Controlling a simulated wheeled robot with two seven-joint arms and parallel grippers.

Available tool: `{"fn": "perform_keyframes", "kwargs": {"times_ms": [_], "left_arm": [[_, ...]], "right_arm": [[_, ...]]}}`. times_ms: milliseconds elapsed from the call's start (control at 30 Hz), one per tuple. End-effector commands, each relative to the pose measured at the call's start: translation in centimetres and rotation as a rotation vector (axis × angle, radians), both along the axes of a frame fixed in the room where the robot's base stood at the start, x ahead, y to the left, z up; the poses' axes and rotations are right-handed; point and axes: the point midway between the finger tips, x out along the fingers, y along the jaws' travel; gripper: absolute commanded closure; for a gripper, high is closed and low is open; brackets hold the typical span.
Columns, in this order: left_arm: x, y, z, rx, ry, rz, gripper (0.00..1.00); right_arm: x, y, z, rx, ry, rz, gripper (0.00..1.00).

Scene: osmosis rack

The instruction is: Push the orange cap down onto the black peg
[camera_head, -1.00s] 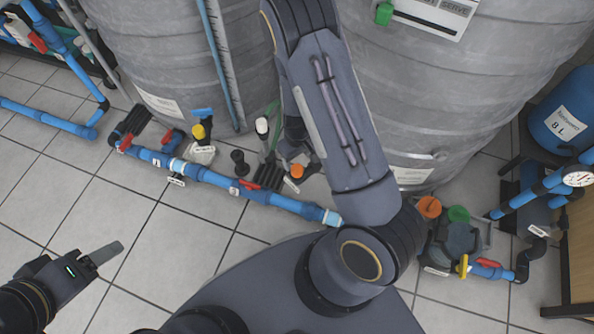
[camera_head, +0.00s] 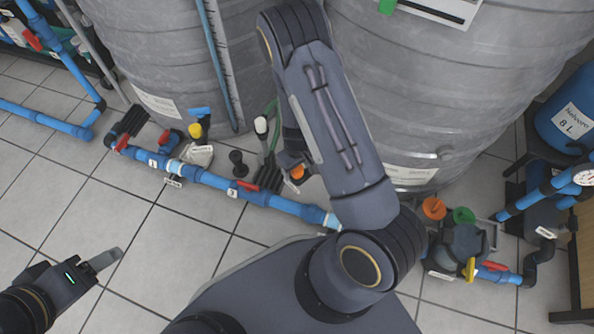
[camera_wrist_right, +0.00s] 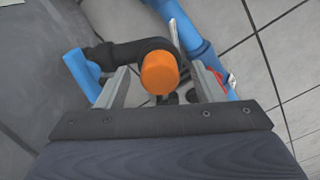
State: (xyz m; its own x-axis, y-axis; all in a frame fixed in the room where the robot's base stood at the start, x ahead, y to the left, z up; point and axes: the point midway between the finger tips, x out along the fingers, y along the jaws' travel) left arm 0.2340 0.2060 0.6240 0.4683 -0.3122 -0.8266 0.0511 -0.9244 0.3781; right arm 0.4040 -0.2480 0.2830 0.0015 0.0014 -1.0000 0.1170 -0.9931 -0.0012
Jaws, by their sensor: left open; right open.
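The orange cap (camera_wrist_right: 160,72) shows in the right wrist view, between the two fingers of my open right gripper (camera_wrist_right: 160,84). Gaps show on both sides of it, so the fingers do not appear to grip it. In the head view the orange cap (camera_head: 297,171) shows beside my right forearm, which hides most of the right gripper. I cannot make out the black peg under the cap, or how far down the cap sits. My left gripper (camera_head: 104,260) is open and empty over the floor tiles at lower left, far from the cap.
A blue pipe (camera_head: 230,185) with valves runs along the floor in front of large grey tanks (camera_head: 430,80). A black fitting (camera_head: 237,160) stands left of the cap. Another orange knob (camera_head: 433,208) and a green one (camera_head: 464,215) are at right.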

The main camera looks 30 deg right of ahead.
Motion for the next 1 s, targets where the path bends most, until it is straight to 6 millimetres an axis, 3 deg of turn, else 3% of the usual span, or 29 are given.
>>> {"fn": "perform_keyframes", "kwargs": {"times_ms": [133, 467, 767, 1000], "left_arm": [[0.0, 0.0, 0.0, 0.0, 0.0, 0.0, 0.4], [0.0, 0.0, 0.0, 0.0, 0.0, 0.0, 0.4], [0.0, 0.0, 0.2, 0.0, 0.0, 0.0, 0.4], [0.0, 0.0, 1.6, 0.0, 0.0, 0.0, 0.4]], "right_arm": [[0.0, 0.0, 0.0, 0.0, 0.0, 0.0, 0.42], [0.0, 0.0, 0.1, 0.0, 0.0, 0.0, 0.85], [0.0, 0.0, 0.3, 0.0, 0.0, 0.001, 0.85], [0.1, 0.0, 3.1, -0.002, -0.002, 0.0, 0.85]]}}
